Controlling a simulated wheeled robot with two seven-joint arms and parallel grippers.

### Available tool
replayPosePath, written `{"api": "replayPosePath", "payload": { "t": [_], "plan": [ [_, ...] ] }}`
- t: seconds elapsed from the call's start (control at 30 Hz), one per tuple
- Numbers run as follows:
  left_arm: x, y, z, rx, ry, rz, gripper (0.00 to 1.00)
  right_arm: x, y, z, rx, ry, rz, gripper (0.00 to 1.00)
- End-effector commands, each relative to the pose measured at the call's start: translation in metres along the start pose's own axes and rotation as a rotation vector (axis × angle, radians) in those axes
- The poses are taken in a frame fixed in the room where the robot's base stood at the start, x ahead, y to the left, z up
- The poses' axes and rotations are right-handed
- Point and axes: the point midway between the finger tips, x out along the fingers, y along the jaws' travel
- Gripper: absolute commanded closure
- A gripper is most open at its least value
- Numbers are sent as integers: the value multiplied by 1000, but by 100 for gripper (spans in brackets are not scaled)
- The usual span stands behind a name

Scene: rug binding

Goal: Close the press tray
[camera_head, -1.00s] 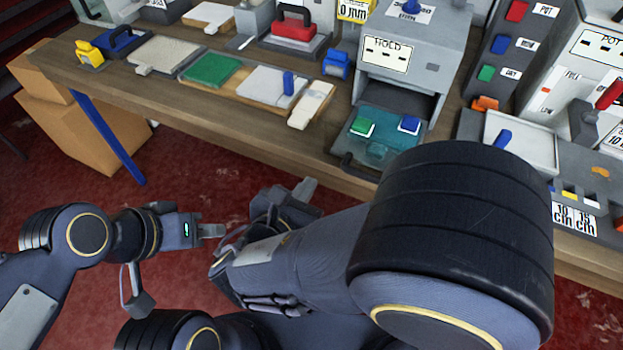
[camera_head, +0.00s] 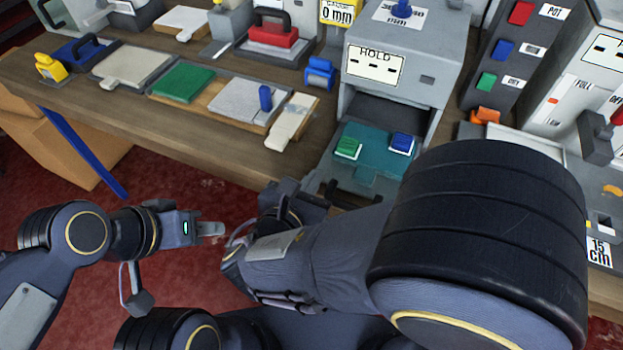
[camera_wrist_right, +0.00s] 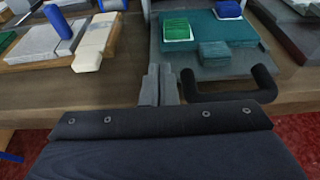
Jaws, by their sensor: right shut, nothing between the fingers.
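The press tray (camera_head: 360,180) sticks out of the front of the grey press (camera_head: 408,62) marked HOLD. On it lies a teal piece with a green block (camera_head: 347,148) and a blue block (camera_head: 401,143). The tray's dark bar handle (camera_wrist_right: 240,90) shows in the right wrist view. My right gripper (camera_wrist_right: 160,84) is shut and empty, just left of the handle at the tray's front; I cannot tell whether it touches. In the head view my right arm hides part of the handle. My left gripper (camera_head: 212,229) is over the floor, away from the bench; its finger gap is hidden.
The wooden bench (camera_head: 225,150) holds a green pad (camera_head: 182,83), a grey plate with a blue knob (camera_head: 247,100) and a cream block (camera_head: 293,121) left of the tray. A button panel (camera_head: 500,55) stands right of the press. Red floor lies in front.

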Motion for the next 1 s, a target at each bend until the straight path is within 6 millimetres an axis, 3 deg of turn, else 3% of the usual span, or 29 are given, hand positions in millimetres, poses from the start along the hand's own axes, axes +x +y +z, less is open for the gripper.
{"api": "replayPosePath", "payload": {
  "t": [0.17, 0.33, 0.8, 1.0],
  "plan": [
    [0, 0, 0, 0, 0, 0, 64, 5, 0, 1, 1, 0, -2, 100],
    [2, -1, 1, 0, 0, 0, 64, 26, -1, 8, 3, 0, -6, 100],
    [10, -5, 5, 0, 0, 0, 64, 128, -2, 39, 3, 0, -7, 100],
    [13, -6, 7, 0, 0, 0, 64, 160, -1, 49, 1, -1, -4, 100]
  ]
}}
